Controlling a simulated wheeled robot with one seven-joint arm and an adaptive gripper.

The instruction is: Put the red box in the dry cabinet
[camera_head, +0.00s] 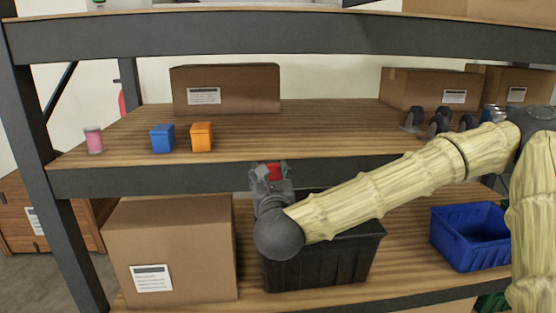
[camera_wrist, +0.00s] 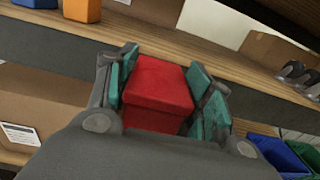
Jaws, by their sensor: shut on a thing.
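The red box (camera_wrist: 158,92) sits between the teal-padded fingers of my gripper (camera_wrist: 165,95) in the wrist view. My gripper is shut on it. In the head view my gripper (camera_head: 270,174) is in front of the edge of the middle shelf, and a small part of the red box (camera_head: 277,171) shows at its tip. The rest of the box is hidden by the gripper there. I see nothing that I can tell is a dry cabinet in either view.
A blue box (camera_head: 162,138) and an orange box (camera_head: 201,137) stand on the middle shelf (camera_head: 320,125), with a pink spool (camera_head: 93,140) to their left. Cardboard boxes (camera_head: 225,88) stand behind. Below are a black bin (camera_head: 320,262), a large carton (camera_head: 175,240) and a blue bin (camera_head: 470,237).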

